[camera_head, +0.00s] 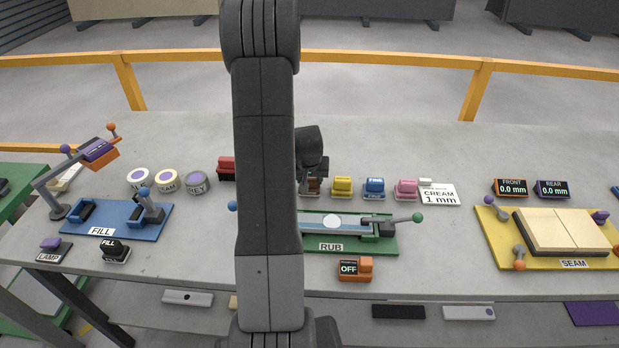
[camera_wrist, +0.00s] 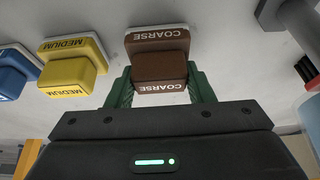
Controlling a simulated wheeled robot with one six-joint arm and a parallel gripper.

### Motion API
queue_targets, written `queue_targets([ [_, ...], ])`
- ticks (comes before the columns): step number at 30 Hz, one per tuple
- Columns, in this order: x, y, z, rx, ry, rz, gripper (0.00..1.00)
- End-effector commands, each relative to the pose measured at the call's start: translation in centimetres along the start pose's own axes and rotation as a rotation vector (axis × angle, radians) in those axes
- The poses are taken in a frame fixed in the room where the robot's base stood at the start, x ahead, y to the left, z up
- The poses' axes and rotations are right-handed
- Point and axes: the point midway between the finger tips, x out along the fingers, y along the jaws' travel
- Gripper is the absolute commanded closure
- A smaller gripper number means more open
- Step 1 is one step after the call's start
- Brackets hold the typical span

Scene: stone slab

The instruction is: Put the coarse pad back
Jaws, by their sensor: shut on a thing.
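The coarse pad (camera_wrist: 159,66) is a brown block labelled COARSE. My gripper (camera_wrist: 160,88) has its green fingers shut on both sides of it in the wrist view. In the head view my arm hides much of this spot, and a bit of the brown pad (camera_head: 313,187) shows beneath my gripper (camera_head: 312,176), in line with the other pads. It is at or close to the slab; I cannot tell whether it touches.
The yellow medium pad (camera_wrist: 72,73) is beside it, then a blue pad (camera_head: 374,187) and a pink pad (camera_head: 406,188). A red block (camera_head: 227,168) stands left of my arm. The green RUB fixture (camera_head: 385,245) lies in front, with an orange OFF box (camera_head: 364,267).

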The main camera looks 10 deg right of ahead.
Motion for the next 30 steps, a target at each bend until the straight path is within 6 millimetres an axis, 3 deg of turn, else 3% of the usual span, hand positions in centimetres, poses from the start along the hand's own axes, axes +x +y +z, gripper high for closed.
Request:
queue_targets([
  [5, 0.4, 0.0, 0.1, 0.000, 0.001, 0.000, 0.74],
  [6, 0.2, 0.0, 0.1, 0.000, 0.000, 0.000, 0.44],
  [9, 0.2, 0.0, 0.1, 0.000, 0.000, 0.000, 0.31],
  [21, -0.3, 0.0, -0.1, 0.000, 0.001, 0.000, 0.31],
  [30, -4.6, 0.0, -0.1, 0.000, 0.006, 0.000, 0.31],
])
